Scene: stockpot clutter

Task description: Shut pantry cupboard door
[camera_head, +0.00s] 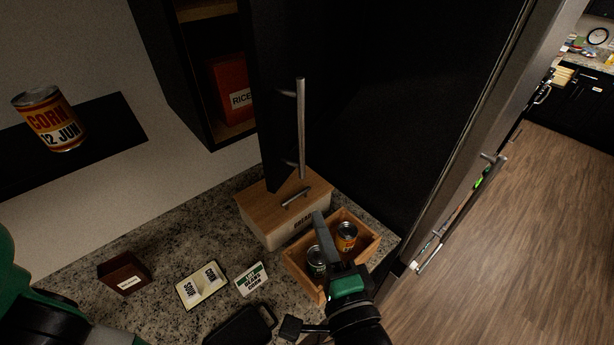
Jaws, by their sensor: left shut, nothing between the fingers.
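The pantry cupboard (163,75) is on the wall at upper left, its dark interior partly showing. Its black door (272,90) stands open at the right of the opening, with a vertical metal bar handle (301,130) near its lower end. My left gripper (318,218) is shut and empty. My right gripper is not in view.
An orange rice box (230,90) stands inside the cupboard. A wooden-lidded bread box (262,208) sits below the door. A crate (368,252) holds cans. Label cards (201,285) and a brown box (124,272) are on the counter. A corn can (50,118) stands on the left shelf.

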